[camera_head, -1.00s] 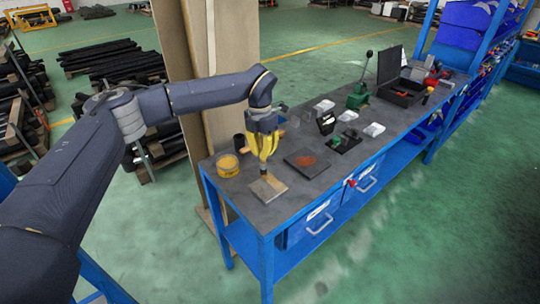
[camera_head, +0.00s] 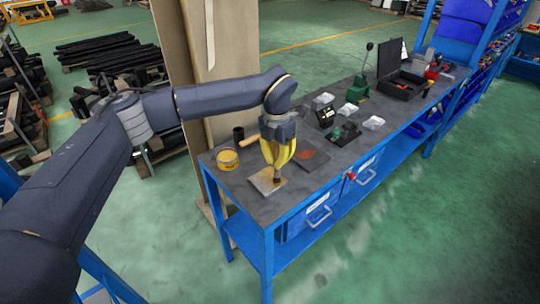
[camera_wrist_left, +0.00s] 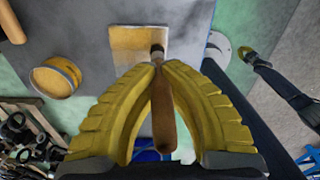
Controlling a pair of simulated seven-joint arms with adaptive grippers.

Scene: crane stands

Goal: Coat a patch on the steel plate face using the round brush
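My left gripper (camera_head: 278,152), with yellow fingers, is shut on the round brush, seen best in the left wrist view (camera_wrist_left: 163,112). The brush has a brown wooden handle and points down, its tip at the near right part of the steel plate (camera_head: 262,181). I cannot tell whether the bristles touch it. The plate lies flat on the bench and looks yellowish-brown in the left wrist view (camera_wrist_left: 138,42). A yellow tin (camera_head: 228,160) stands left of the plate. A dark, yellow-tipped part, apparently my right gripper (camera_wrist_left: 248,54), shows beyond the bench edge; its finger state is unclear.
A dark pad with a rust-red patch (camera_head: 311,156) lies right of the plate, partly behind my gripper. A black cup (camera_head: 238,134) and a wooden handle (camera_head: 249,140) are behind. A green lever press (camera_head: 358,90) and an open black case (camera_head: 398,80) stand farther along the bench (camera_head: 330,166).

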